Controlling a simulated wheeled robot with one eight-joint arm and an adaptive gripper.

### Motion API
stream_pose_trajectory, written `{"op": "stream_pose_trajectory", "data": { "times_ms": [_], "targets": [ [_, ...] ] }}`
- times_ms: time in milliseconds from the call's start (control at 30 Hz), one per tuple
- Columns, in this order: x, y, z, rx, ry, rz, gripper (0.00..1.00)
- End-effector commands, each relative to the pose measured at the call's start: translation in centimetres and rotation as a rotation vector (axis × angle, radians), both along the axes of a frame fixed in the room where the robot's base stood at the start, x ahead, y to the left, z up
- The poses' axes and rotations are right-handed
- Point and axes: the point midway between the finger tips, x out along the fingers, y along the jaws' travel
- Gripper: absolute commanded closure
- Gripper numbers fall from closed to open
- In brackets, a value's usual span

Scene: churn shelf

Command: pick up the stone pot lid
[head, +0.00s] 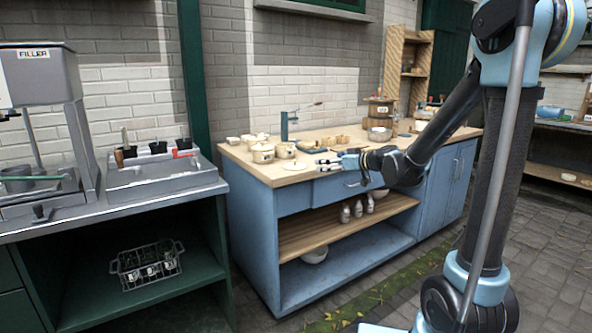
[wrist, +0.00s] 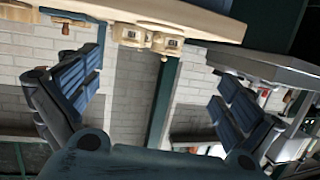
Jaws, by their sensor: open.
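Two lidded cream stone pots (head: 262,153) stand at the left end of the wooden worktop; the wrist view shows two pots (wrist: 167,43) near the worktop edge at the top. A pale flat disc (head: 294,165) lies in front of the pots near the front edge; it may be a loose lid, but I cannot tell. My gripper (head: 326,164) is just right of the disc, pointing left, apart from the pots. Its two blue-padded fingers (wrist: 160,95) are spread wide with nothing between them.
A small blue press (head: 285,126), bowls and wooden pieces stand behind on the worktop. A grey filler machine (head: 40,75) and a metal tray (head: 165,178) stand left, across a gap.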

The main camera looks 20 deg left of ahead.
Motion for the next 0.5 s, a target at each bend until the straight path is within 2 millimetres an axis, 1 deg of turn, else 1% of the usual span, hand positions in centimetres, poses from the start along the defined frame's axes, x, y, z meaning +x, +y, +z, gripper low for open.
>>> {"op": "stream_pose_trajectory", "data": {
  "times_ms": [33, 267, 500],
  "targets": [
    [0.4, 0.6, 0.0, 0.011, -0.013, 0.003, 0.00],
    [1.5, 2.0, 0.0, 0.029, -0.040, 0.003, 0.00],
    [3.1, 5.0, -0.7, 0.030, -0.039, 0.005, 0.00]
  ]
}}
